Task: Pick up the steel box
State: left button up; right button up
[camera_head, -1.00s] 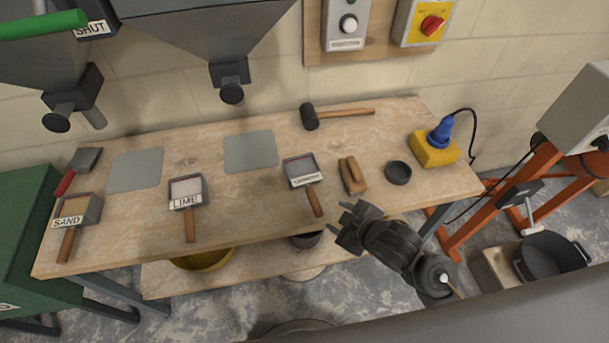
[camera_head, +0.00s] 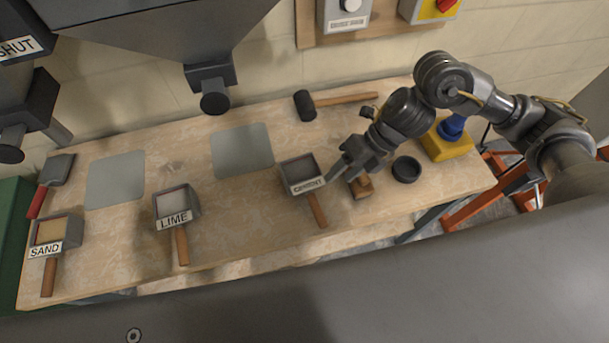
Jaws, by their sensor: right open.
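Three open steel boxes with wooden handles stand on the bench: the SAND box (camera_head: 54,231) at the left, the LIME box (camera_head: 176,202) in the middle and the CEMENT box (camera_head: 301,171) at the right. The pictures do not show which one the task means. My right gripper (camera_head: 342,176) is open, just right of the CEMENT box and above the wooden float (camera_head: 361,186), which it partly hides. I cannot tell whether it touches either. My left gripper is not in view.
A black mallet (camera_head: 305,105) lies behind the CEMENT box. A dark round dish (camera_head: 406,169) and a yellow block with a blue tool (camera_head: 445,142) are to the right. Grey plates (camera_head: 243,150) and a red-handled trowel (camera_head: 57,172) lie on the bench (camera_head: 240,222). Hopper outlets hang above.

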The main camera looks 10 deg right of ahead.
aim_at(316, 199)
jog(key=x, duration=0.5)
jog(key=shift+a+p, duration=0.15)
jog(key=shift+p, duration=0.25)
jog(key=shift+a+f, duration=0.1)
jog(key=shift+f, duration=0.2)
jog(key=shift+a+f, duration=0.1)
jog(key=p+x, duration=0.1)
jog(key=x, duration=0.3)
jog(key=shift+s+a+f+p, duration=0.15)
jog(key=shift+p, duration=0.25)
jog(key=shift+a+f, duration=0.1)
jog(key=shift+f, duration=0.1)
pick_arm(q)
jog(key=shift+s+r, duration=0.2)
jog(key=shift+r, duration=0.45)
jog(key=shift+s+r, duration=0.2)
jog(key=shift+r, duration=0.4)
pick_arm(e)
jog(key=shift+c, duration=0.5)
